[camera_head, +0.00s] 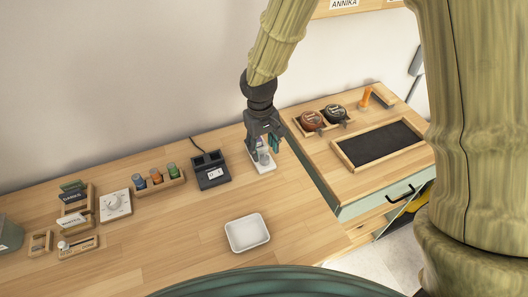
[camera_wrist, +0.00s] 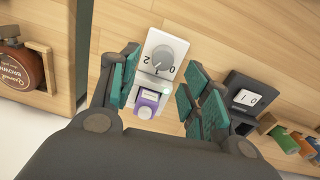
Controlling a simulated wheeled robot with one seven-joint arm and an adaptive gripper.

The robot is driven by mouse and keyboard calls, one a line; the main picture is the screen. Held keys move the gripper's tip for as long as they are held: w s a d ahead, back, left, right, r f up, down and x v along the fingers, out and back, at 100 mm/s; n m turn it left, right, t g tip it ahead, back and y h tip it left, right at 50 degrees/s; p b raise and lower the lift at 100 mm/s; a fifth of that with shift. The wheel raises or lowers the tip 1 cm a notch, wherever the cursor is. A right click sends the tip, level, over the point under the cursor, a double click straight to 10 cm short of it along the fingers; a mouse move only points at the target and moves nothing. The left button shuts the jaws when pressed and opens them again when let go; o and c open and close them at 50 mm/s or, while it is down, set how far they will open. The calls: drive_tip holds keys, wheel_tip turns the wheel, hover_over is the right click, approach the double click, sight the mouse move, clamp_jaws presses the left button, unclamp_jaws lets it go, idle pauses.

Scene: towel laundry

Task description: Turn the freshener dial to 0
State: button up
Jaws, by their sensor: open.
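The freshener dial is a grey round knob (camera_wrist: 164,56) on a white plate (camera_wrist: 184,46), seen in the wrist view between my fingers and beyond their tips. The marks 0 and 2 show upside down near its lower edge; I cannot clearly tell which mark the knob points at. A purple-and-white container (camera_wrist: 147,103) is next to the knob. In the head view the white base (camera_head: 265,169) is under my gripper (camera_head: 268,142), which largely hides the knob. My gripper (camera_wrist: 163,92) is open with teal finger pads, and nothing is held.
A white tray (camera_head: 247,233) lies in front. A drawer cabinet (camera_head: 345,205) borders the right side.

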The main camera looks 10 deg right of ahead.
sight(264, 158)
drive_tip(key=shift+s+d+f, duration=0.1)
drive_tip(key=shift+s+f, duration=0.45)
drive_tip(key=shift+f, duration=0.05)
drive_tip(key=shift+s+f+p, duration=0.15)
drive_tip(key=shift+f+p, duration=0.15)
drive_tip(key=shift+f, duration=0.05)
drive_tip(key=shift+w+f, duration=0.4)
drive_tip(key=shift+f, duration=0.4)
drive_tip(key=shift+s+r, duration=0.15)
drive_tip(key=shift+s, duration=0.1)
drive_tip(key=shift+w, duration=0.15)
drive_tip(key=c, duration=0.5)
clamp_jaws()
